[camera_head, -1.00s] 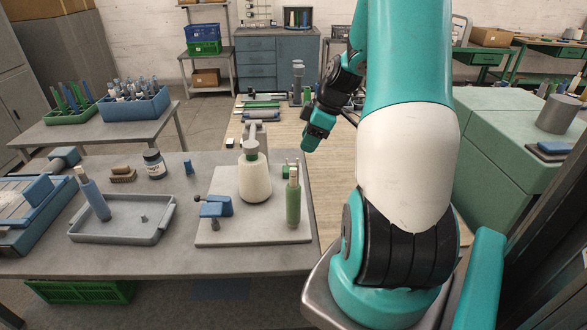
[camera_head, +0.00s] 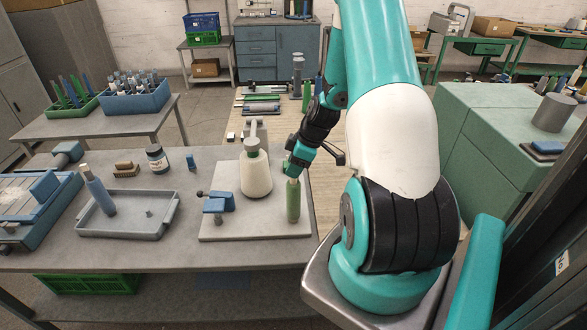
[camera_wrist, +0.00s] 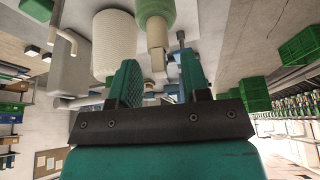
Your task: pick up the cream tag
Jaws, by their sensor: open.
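I cannot make out the cream tag for certain in either view. My gripper (camera_head: 292,170) is just above the top of an upright green tube (camera_head: 293,205) with a tan tip, at the right side of a grey board on the near table. In the wrist view the jaws (camera_wrist: 159,78) are apart with nothing gripped. The tan tip (camera_wrist: 157,36) of the green tube shows just beyond the gap between the fingers. The fingertips' exact distance from it cannot be told.
A cream yarn cone (camera_head: 256,177) stands close left of my gripper. A blue clamp (camera_head: 217,203) sits on the board (camera_head: 250,228). Left are a grey tray (camera_head: 130,226) with a blue tube (camera_head: 100,194), a jar (camera_head: 157,159) and a brush (camera_head: 126,169).

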